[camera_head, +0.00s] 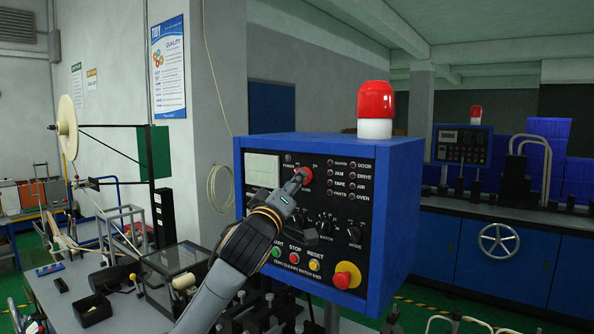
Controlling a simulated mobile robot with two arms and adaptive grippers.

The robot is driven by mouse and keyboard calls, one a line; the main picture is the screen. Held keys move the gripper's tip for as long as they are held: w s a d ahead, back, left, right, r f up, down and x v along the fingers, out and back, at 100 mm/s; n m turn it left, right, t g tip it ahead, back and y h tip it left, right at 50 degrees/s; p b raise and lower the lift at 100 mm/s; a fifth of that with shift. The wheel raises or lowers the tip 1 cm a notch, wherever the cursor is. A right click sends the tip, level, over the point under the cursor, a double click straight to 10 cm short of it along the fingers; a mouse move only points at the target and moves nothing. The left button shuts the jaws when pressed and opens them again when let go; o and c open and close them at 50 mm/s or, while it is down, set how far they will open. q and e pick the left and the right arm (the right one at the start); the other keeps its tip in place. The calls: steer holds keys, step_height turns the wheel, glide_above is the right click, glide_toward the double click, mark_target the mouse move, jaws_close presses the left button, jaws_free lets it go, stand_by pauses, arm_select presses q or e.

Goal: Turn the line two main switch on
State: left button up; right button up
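A blue control box (398,205) with a black front panel stands in the middle of the view. A red rotary switch (306,174) sits in the panel's upper middle, with small markings above it. My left gripper (298,181) reaches up from below, its fingertips at the switch's lower left and seeming to touch it. The fingers overlap and partly hide the switch, so its exact angle and any grip on it are unclear. The lamps beside the switch look dark. My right gripper is not in view.
Green, red and yellow buttons (295,258) and a red emergency knob (346,275) sit low on the panel, near my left arm. Black selector knobs (354,220) are right of my gripper. A red beacon (375,102) tops the box. Another control box (462,146) stands farther right.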

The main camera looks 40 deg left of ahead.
arm_select(q)
steer(key=x, duration=0.2)
steer(key=shift+w+a+p, duration=0.15)
steer(key=shift+w+p, duration=0.2)
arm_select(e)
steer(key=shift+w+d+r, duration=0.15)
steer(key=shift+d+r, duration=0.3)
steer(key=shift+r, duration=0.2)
arm_select(q)
steer(key=shift+c, duration=0.4)
jaws_close()
